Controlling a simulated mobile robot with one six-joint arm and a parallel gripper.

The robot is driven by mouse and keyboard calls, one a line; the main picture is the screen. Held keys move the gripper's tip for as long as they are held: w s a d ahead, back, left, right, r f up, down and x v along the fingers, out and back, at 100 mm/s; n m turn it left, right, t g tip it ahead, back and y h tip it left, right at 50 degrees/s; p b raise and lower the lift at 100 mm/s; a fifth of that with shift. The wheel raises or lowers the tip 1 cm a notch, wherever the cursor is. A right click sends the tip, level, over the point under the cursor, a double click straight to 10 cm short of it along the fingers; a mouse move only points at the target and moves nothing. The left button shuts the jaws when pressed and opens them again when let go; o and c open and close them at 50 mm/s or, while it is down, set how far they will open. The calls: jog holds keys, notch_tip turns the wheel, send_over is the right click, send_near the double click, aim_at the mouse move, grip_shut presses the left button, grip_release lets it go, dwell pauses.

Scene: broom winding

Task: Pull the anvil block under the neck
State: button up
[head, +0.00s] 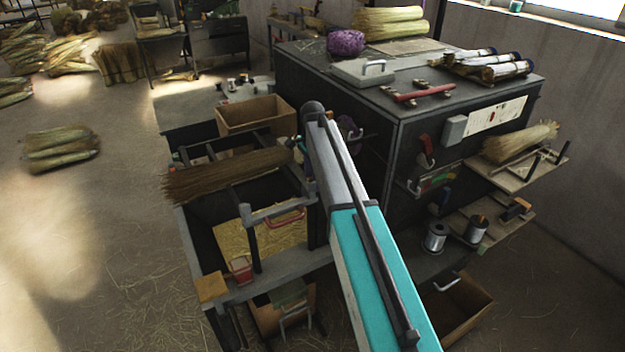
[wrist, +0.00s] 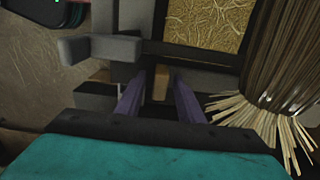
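The broom bundle (head: 225,175) lies across the dark frame of the machine, left of my arm. Its cut end (wrist: 265,118) shows at the right of the wrist view, beside my gripper. My gripper (wrist: 160,82) has its two purple-grey fingers apart, with a gap between them. A small tan surface (wrist: 160,88) shows in that gap; I cannot tell whether it is near or far. Grey blocks (wrist: 108,48) stand just beyond and left of the fingers; I cannot tell which is the anvil block. In the head view my arm hides the gripper.
A straw-filled tray (wrist: 208,22) lies beyond the blocks, inside the frame. A grey bar (head: 272,211) with a red handle crosses the front of the machine. A cardboard box (head: 257,116) stands behind the bundle. A large dark cabinet (head: 430,150) blocks the right side.

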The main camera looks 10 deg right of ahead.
grip_shut()
jog(key=shift+s, duration=0.1)
jog(key=s+d, duration=0.3)
jog(key=s, duration=0.8)
jog(key=shift+s+d, duration=0.25)
jog(key=shift+d, duration=0.15)
jog(key=shift+f, duration=0.1)
jog(key=shift+o, duration=0.2)
grip_release()
jog(key=shift+s+d, duration=0.1)
jog(key=shift+s, duration=0.05)
